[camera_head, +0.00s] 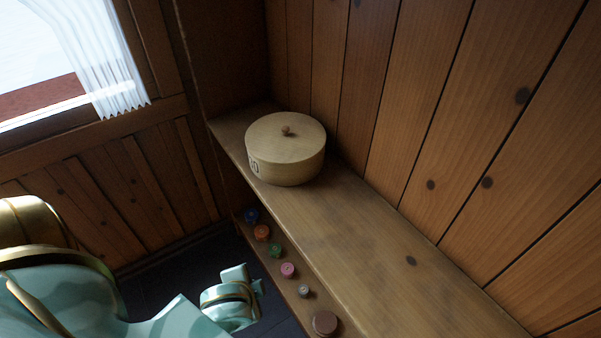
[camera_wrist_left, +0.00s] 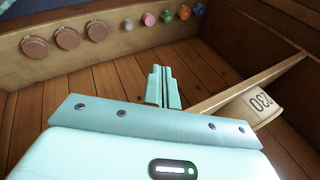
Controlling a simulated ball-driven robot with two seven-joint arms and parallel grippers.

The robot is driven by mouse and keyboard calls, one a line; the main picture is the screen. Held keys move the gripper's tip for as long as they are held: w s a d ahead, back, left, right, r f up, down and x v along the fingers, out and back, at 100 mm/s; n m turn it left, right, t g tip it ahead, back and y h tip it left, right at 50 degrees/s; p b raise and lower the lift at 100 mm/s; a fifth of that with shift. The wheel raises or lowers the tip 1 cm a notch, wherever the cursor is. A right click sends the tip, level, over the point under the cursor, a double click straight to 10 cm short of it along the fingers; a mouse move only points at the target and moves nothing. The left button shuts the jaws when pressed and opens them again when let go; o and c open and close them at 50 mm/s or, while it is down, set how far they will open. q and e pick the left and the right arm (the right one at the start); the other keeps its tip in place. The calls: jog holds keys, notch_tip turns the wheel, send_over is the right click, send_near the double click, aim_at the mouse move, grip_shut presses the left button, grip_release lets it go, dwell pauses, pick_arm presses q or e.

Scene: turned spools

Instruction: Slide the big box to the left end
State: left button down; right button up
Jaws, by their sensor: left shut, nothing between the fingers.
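The big box (camera_head: 286,158) is a round, pale wooden box with a flat lid and a small knob. It stands upright near the far left end of the wooden shelf (camera_head: 385,250), close to the plank wall. A little bare shelf shows beyond it. Part of the box, marked 230, shows at the right in the left wrist view (camera_wrist_left: 262,106). My left gripper (camera_head: 259,287) is in front of the shelf, apart from the box. Its fingers are shut and empty in the left wrist view (camera_wrist_left: 162,86). My right gripper is not in view.
A lower ledge along the shelf's front carries several small coloured turned pieces, including a blue one (camera_head: 251,215), a pink one (camera_head: 288,270) and a brown one (camera_head: 325,323). The plank wall (camera_head: 440,130) bounds the shelf behind. The shelf right of the box is clear.

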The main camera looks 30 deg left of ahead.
aim_at(298, 174)
pick_arm(q)
jog(key=w+a+r+m+t+h, duration=0.1)
jog(key=w+r+m+t, duration=0.2)
jog(key=w+m+t, duration=0.1)
jog(key=w+r+m+t+h, duration=0.2)
jog(key=w+r+m+t, duration=0.1)
jog(key=w, duration=0.4)
jog(key=w+a+r+m+t+h, duration=0.1)
jog(key=w+r+m+t+h, duration=0.1)
jog(key=w+r+m+t, duration=0.1)
jog(key=shift+w+a+r+m+t, duration=0.1)
jog(key=shift+w+a+m+t, duration=0.1)
jog(key=shift+w+m+t, duration=0.35)
jog(key=shift+w+a+r+m+t, duration=0.15)
jog(key=shift+w+m+t, duration=0.1)
jog(key=shift+w+t, duration=0.55)
jog(key=w, duration=0.3)
jog(key=w+d+b, duration=0.1)
jog(key=w, duration=0.6)
jog(key=shift+w+d+f+b, duration=0.1)
jog(key=shift+d+b, duration=0.05)
jog(key=shift+b, duration=0.15)
jog(key=shift+w+a, duration=0.2)
jog(key=shift+a, duration=0.45)
jog(key=shift+w+a, duration=0.2)
jog(key=shift+a, duration=0.4)
jog(key=shift+w+a, duration=0.2)
jog(key=shift+a, duration=0.45)
jog(key=shift+a, duration=0.1)
